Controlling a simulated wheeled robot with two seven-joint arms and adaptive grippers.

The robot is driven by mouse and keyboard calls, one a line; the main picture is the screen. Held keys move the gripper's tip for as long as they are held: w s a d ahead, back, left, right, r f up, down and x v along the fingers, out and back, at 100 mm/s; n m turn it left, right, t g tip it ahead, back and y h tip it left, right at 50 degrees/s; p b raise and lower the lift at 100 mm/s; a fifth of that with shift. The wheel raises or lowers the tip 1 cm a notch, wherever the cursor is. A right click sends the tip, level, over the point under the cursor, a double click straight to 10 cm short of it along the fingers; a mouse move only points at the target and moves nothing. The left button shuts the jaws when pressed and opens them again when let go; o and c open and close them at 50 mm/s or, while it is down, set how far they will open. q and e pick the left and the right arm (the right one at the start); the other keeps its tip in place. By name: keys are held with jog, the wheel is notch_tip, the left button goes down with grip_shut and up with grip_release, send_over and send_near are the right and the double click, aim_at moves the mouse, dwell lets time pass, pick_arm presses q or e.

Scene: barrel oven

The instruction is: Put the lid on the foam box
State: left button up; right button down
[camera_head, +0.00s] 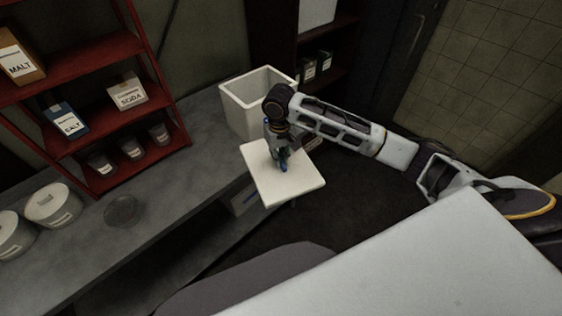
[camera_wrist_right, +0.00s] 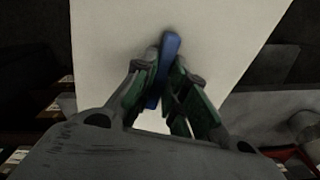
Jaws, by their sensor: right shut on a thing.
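The white foam box (camera_head: 241,107) stands open at the top on the grey counter, near its far right end. The flat white lid (camera_head: 302,187) hangs in front of the box, below its rim in the picture, and seems clear of the counter edge. My right gripper (camera_head: 282,165) is shut on the lid's blue handle, seen from above. In the right wrist view the two fingers (camera_wrist_right: 165,85) pinch the blue handle (camera_wrist_right: 171,44), and the white lid (camera_wrist_right: 110,40) fills much of the picture. My left gripper is not in view.
The grey counter (camera_head: 160,212) runs along the left. A red shelf (camera_head: 95,134) holds boxes and small tubs. White tubs (camera_head: 52,205) and a small round dish (camera_head: 122,211) sit on the counter. Dark floor lies right of the counter.

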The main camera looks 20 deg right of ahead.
jog(key=shift+w+r, duration=0.55)
jog(key=shift+r, duration=0.15)
jog(key=w+d+r+b, duration=0.15)
jog(key=w+r, duration=0.25)
jog(key=r, duration=0.4)
jog(key=w+d+r, duration=0.3)
jog(key=r, duration=0.5)
jog(key=w+d+r+b, duration=0.15)
jog(key=w+r, duration=0.25)
jog(key=r, duration=0.4)
jog(key=s+f+n, duration=0.6)
jog(key=n, duration=1.4)
jog(key=shift+s, duration=0.2)
